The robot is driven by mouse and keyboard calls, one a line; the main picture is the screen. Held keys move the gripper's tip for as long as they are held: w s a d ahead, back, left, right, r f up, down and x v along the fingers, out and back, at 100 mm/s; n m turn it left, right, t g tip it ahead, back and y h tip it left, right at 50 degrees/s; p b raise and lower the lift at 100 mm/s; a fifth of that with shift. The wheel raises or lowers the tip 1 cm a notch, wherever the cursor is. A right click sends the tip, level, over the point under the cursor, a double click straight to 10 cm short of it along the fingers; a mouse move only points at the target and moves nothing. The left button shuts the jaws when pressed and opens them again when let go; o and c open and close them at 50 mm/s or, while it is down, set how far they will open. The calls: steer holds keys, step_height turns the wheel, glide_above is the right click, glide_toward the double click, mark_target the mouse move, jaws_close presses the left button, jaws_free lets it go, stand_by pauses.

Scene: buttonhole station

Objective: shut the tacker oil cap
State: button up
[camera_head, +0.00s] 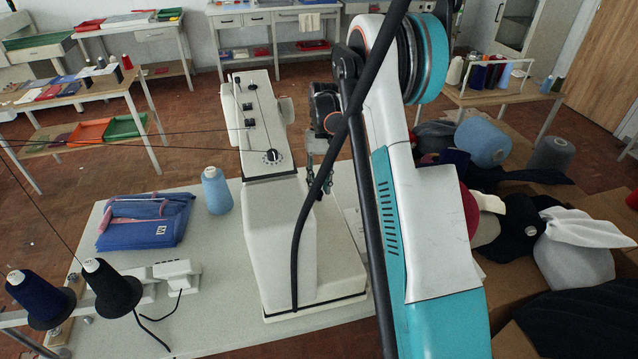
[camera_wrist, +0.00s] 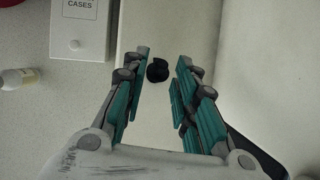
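The tacker (camera_head: 295,235) is a large white machine on the pale table in the head view. In the wrist view its white body (camera_wrist: 150,25) runs between my fingers. A small black piece, apparently the oil cap (camera_wrist: 158,71), sits on that body. Its outline is uneven at the top, and I cannot tell whether it is open or shut. My gripper (camera_wrist: 158,82) is open, with its teal-padded fingers on either side of the cap and apart from it. In the head view my gripper (camera_head: 318,172) is beside the tacker, partly hidden by my arm and a black hose.
In the wrist view, a white box (camera_wrist: 80,30) marked "CASES" and a small bottle (camera_wrist: 18,78) lie to the left.

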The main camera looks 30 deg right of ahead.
steer(key=v, duration=1.2)
